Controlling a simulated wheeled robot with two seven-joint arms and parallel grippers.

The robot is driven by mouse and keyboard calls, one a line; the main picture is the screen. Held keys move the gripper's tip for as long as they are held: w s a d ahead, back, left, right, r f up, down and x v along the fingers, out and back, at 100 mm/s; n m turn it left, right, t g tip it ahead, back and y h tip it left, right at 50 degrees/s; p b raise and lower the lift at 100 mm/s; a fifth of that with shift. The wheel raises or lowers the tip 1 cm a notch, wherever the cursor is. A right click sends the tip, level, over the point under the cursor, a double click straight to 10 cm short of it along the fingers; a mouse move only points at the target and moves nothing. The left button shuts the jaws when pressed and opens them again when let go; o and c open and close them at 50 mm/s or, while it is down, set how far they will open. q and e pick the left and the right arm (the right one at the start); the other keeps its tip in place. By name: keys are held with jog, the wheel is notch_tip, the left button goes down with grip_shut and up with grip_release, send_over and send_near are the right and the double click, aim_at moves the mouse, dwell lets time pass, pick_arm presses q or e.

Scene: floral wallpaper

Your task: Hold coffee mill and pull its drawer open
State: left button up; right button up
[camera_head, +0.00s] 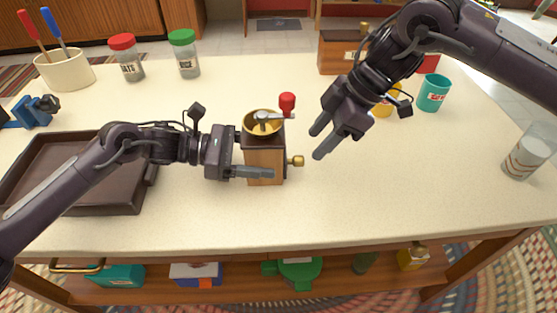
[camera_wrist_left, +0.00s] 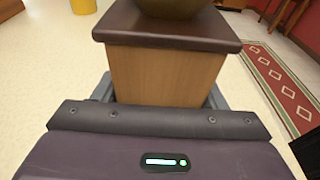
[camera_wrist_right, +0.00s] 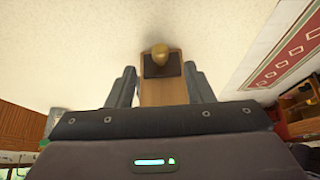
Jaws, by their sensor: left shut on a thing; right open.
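The coffee mill (camera_head: 263,163) stands upright on the counter, a wooden box with a dark top, brass bowl and a crank with a red knob (camera_head: 287,101). A brass drawer knob (camera_head: 297,161) sticks out of its right side. My left gripper (camera_head: 258,172) is shut on the mill's wooden body, which also fills the left wrist view (camera_wrist_left: 165,75). My right gripper (camera_head: 322,142) is open and empty, up and right of the drawer knob and apart from it. The right wrist view shows the knob (camera_wrist_right: 160,52) between and beyond its fingers. The drawer appears closed.
A dark tray (camera_head: 110,208) lies at the left under my left arm. Two jars (camera_head: 187,60) and a utensil crock (camera_head: 65,72) stand at the back left. A wooden box (camera_head: 338,55), a teal cup (camera_head: 433,93) and a glass (camera_head: 530,155) are at the right. The front right counter is clear.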

aim_at(303, 157)
jog(key=shift+x, duration=3)
jog(key=c, duration=0.9)
